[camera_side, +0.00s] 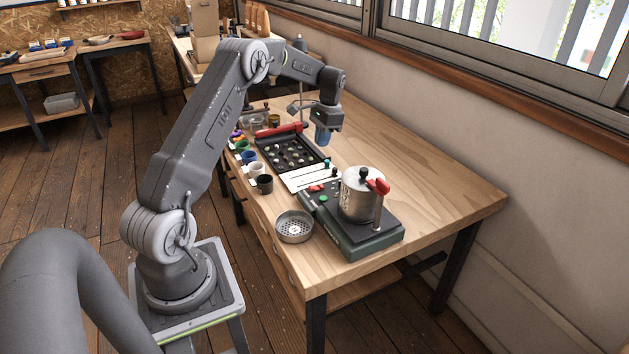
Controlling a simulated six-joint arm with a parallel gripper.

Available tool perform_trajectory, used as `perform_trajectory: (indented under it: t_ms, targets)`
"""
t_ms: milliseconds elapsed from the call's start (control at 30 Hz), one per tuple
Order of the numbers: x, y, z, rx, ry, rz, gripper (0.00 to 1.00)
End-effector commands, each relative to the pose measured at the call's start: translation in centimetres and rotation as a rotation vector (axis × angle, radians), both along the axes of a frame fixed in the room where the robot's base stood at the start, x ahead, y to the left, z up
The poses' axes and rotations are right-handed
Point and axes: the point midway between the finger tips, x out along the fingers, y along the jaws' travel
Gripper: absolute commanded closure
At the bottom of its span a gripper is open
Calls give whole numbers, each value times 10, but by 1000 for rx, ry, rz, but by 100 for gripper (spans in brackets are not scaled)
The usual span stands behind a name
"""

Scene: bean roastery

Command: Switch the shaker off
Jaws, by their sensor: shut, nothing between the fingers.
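The shaker (345,238) is a dark green box with a black top, near the front of the wooden table. A steel lidded pot (356,200) stands on it, with a red-handled clamp (379,187) at its right. A red control (316,188) and a green control (323,198) show on the shaker's left part. I cannot tell from here whether it is running. My gripper (323,142) is shut and empty, pointing down. It is above the table, behind and to the left of the pot, apart from the shaker.
A round perforated steel sieve (294,226) lies left of the shaker. A white sheet (308,178) and a black tray (291,153) with small items lie behind it. Several small cups, including a dark one (264,184), line the left edge. The table's right side (440,190) is clear.

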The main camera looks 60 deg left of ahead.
Motion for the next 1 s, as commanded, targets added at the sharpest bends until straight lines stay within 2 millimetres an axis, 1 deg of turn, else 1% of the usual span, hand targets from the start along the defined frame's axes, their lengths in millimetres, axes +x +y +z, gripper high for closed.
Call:
perform_trajectory:
  t_ms: [333, 467, 567, 1000]
  targets:
    - [0, 1, -2, -1, 2, 0, 100]
    - [-1, 1, -8, -2, 3, 0, 100]
    - [-4, 1, -20, -3, 4, 1, 100]
    - [-19, 1, -106, -3, 3, 1, 100]
